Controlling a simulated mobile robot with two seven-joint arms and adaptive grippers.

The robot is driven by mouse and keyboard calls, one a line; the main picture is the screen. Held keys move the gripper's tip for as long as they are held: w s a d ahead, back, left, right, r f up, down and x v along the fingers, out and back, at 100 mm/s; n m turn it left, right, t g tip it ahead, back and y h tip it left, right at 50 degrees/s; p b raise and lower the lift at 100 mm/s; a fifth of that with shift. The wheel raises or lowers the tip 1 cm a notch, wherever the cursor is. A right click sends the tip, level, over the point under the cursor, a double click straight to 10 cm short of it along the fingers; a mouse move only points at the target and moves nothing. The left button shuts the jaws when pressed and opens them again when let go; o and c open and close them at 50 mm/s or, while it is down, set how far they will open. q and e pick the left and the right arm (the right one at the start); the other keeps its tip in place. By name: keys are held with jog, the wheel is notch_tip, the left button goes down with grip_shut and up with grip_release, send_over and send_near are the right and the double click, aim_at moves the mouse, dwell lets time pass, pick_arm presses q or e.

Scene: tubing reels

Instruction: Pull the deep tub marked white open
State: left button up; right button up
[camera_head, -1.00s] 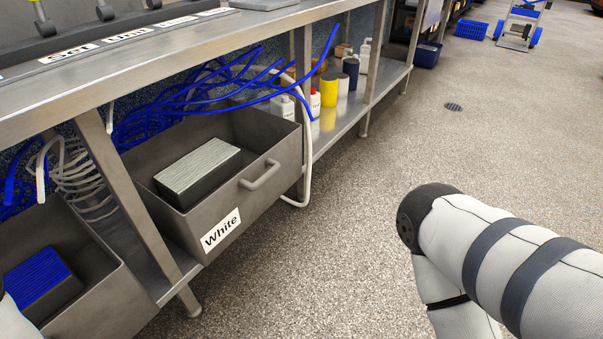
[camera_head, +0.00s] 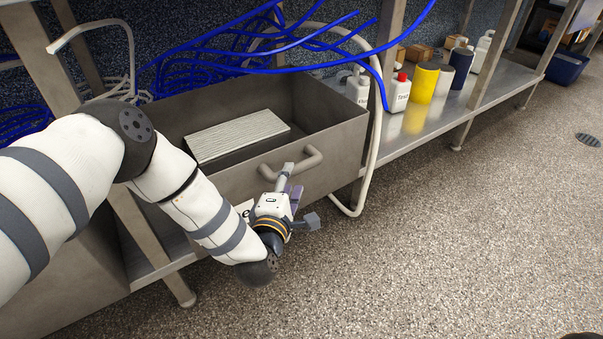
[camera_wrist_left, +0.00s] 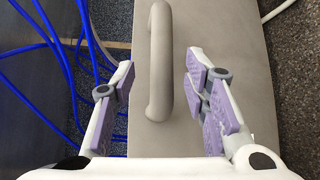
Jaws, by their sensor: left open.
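The grey metal deep tub (camera_head: 340,150) sits on the low shelf under the bench, and its open top shows a ribbed pale block (camera_head: 235,135) inside. Its white label (camera_head: 244,209) is mostly hidden by my left arm. The tub's bar handle (camera_head: 308,157) is on the front wall. My left gripper (camera_head: 299,196) is open at the front wall, by the handle. In the left wrist view the handle (camera_wrist_left: 160,60) lies between the spread purple-padded fingers (camera_wrist_left: 162,75), with gaps on both sides. My right gripper is out of view.
Blue tubing (camera_head: 300,68) hangs over the tub's back, and a pale hose (camera_head: 374,140) loops beside its right side. Bottles and a yellow cylinder (camera_head: 422,84) stand on the shelf to the right. The speckled floor (camera_head: 430,250) in front is clear.

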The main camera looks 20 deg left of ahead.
aim_at(294, 174)
pick_arm(q)
jog(key=w, duration=0.2)
jog(key=w+f+b, duration=0.1)
jog(key=w, duration=0.1)
jog(key=shift+w+a+f, duration=0.1)
jog(key=shift+w+a, duration=0.1)
jog(key=shift+w, duration=0.2)
jog(key=shift+w+b, duration=0.3)
jog(key=shift+w, duration=0.05)
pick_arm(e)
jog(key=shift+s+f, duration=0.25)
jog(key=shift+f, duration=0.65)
pick_arm(q)
grip_shut()
